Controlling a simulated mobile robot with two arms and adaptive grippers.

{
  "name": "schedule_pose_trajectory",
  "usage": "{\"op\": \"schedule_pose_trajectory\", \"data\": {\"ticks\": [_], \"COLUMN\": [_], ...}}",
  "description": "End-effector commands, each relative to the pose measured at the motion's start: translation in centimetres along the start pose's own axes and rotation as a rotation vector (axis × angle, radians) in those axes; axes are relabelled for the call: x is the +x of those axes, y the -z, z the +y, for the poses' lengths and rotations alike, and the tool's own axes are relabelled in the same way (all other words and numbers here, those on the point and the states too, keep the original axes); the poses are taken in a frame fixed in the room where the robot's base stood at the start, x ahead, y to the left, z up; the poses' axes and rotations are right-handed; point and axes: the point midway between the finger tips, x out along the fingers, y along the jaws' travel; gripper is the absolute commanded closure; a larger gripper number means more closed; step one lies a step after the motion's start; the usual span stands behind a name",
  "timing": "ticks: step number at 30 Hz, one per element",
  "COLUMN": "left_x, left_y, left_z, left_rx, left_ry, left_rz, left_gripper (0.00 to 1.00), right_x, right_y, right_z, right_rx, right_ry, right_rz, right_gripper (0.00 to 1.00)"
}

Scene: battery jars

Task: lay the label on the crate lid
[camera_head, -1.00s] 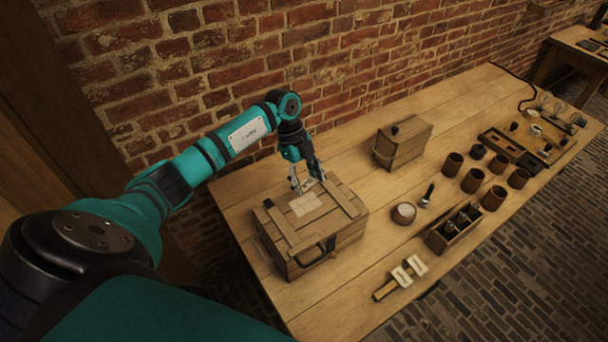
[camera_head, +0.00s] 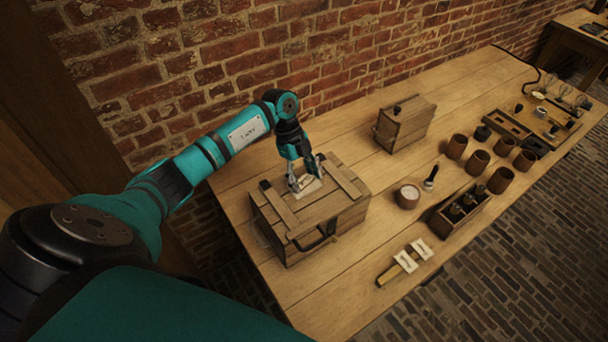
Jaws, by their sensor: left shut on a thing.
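The wooden crate (camera_head: 340,215) stands at the near left of the table, with two battens across its lid (camera_head: 326,205). A pale patch lies on the lid between the battens, partly hidden by my gripper. My left gripper (camera_head: 306,187) points down over this patch, very close to the lid. It is shut on the label (camera_head: 309,183), a small pale piece that is hard to tell from the patch beneath. I cannot tell whether the label touches the lid. My right gripper is not in view.
A smaller wooden box (camera_head: 405,122) stands behind the crate. To the right are a pot of white stuff (camera_head: 408,196), a brush (camera_head: 431,177), several brown jars (camera_head: 478,162) and a bottle tray (camera_head: 462,212). A strip with two white pieces (camera_head: 405,260) lies in front.

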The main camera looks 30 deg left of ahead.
Motion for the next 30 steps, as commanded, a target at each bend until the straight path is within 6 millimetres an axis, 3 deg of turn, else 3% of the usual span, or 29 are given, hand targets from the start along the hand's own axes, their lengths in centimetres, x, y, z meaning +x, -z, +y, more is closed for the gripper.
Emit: {"op": "schedule_pose_trajectory", "data": {"ticks": [9,10,16,25,30], "left_x": [0.2,0.2,0.2,0.0,-2.0], "left_y": [-0.1,-0.1,-0.1,-0.1,-0.2], "left_z": [0.0,0.0,0.0,0.0,-0.1], "left_rx": [0.0,0.0,0.0,0.0,-0.001], "left_ry": [0.001,0.001,0.001,0.001,0.004], "left_rz": [0.0,0.0,0.0,-0.001,-0.002], "left_gripper": [0.53,0.41,0.16,0.16,0.16], "right_x": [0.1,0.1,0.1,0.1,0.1], "right_y": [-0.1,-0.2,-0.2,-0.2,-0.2], "right_z": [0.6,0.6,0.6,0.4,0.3], "right_rx": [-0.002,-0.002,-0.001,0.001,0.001], "right_ry": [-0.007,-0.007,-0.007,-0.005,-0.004], "right_rz": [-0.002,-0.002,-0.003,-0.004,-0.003], "right_gripper": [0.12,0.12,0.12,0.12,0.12]}}
